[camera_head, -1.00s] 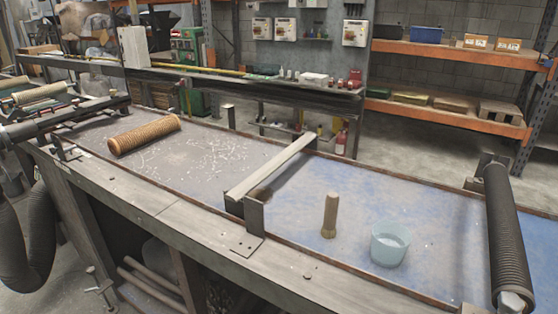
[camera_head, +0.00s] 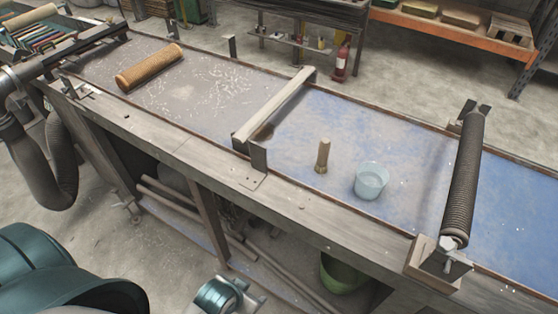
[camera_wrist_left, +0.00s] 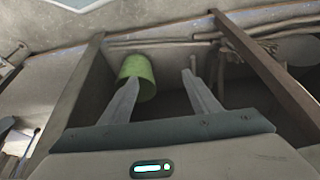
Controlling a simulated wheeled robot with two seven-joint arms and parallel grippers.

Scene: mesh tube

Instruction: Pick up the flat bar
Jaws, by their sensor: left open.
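A pale flat bar (camera_head: 278,102) lies across the long workbench, spanning it from the front bracket to the far edge. My left gripper (camera_head: 240,295) is low at the bottom of the head view, in front of the bench and well below the bar. In the left wrist view its two fingers (camera_wrist_left: 163,88) are apart with nothing between them, facing the dark space under the bench. The flat bar cannot be made out in that view. My right gripper is not in view.
On the bench are a ribbed tan roller (camera_head: 150,66), a wooden-handled brush (camera_head: 322,156), a translucent cup (camera_head: 370,181) and a dark ribbed roller (camera_head: 463,180). Under the bench are a green bucket (camera_head: 343,273) and several pipes. The bench's front edge lies between my gripper and the bar.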

